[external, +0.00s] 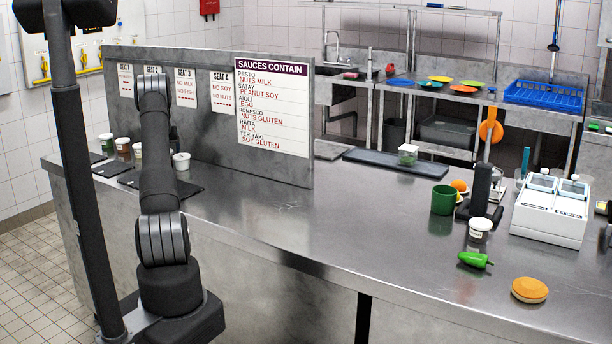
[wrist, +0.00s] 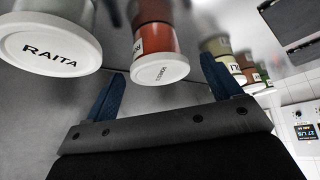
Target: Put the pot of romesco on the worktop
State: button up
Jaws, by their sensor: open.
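The pot of romesco (wrist: 158,45), orange-red with a white lid, shows in the wrist view. The small lettering on its lid is hard to read. My gripper (wrist: 163,68) is open, its two blue fingers apart to the left and right of this pot in the picture. I cannot tell whether the fingertips reach around it, and no contact shows. In the external view my arm hides the gripper and most likely this pot. The worktop (external: 330,225) is a long steel counter with wide bare areas.
The raita pot (wrist: 50,35) is close on the left; several other pots (wrist: 232,62) stand to the right. In the external view, a sign board (external: 272,105) rises behind my arm. A green mug (external: 443,200), green pepper (external: 475,259) and white unit (external: 550,212) occupy the right side.

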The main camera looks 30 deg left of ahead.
jog(key=v, duration=1.1)
jog(key=shift+s+r, duration=0.15)
jog(key=shift+r, duration=0.2)
jog(key=shift+d, duration=0.1)
jog(key=x, duration=1.2)
jog(key=shift+f, duration=0.35)
notch_tip(320, 180, up, 3)
jog(key=shift+f, duration=0.1)
jog(key=shift+r, duration=0.5)
jog(key=shift+f, duration=0.1)
